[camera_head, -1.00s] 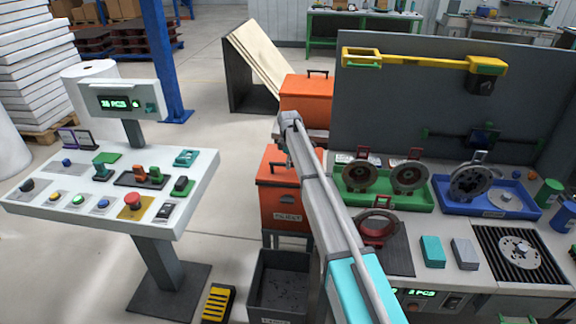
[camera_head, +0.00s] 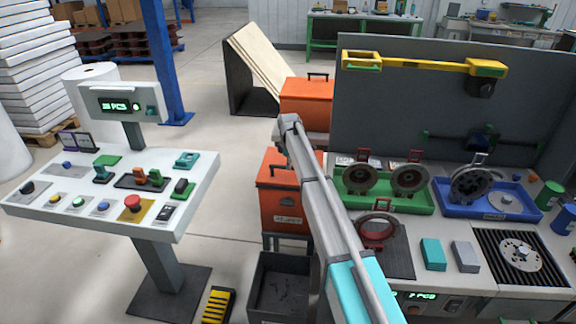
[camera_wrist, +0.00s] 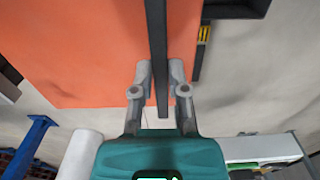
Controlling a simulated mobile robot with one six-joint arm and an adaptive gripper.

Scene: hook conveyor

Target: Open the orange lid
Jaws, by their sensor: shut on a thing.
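The near orange box (camera_head: 285,208) stands left of the workbench in the head view, its orange lid (camera_head: 272,178) partly hidden behind my arm. No gap at the lid's edge can be made out. In the wrist view the orange surface (camera_wrist: 90,45) fills the upper left, and a dark handle bar (camera_wrist: 157,35) runs down between my fingers. My gripper (camera_wrist: 161,80) is shut on this bar. In the head view my gripper is hidden behind my arm.
A second orange box (camera_head: 305,98) with a dark handle stands behind. A dark open bin (camera_head: 258,300) is in front of the near box. The control console (camera_head: 120,190) is on the left, the workbench (camera_head: 440,225) on the right. Floor between console and boxes is clear.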

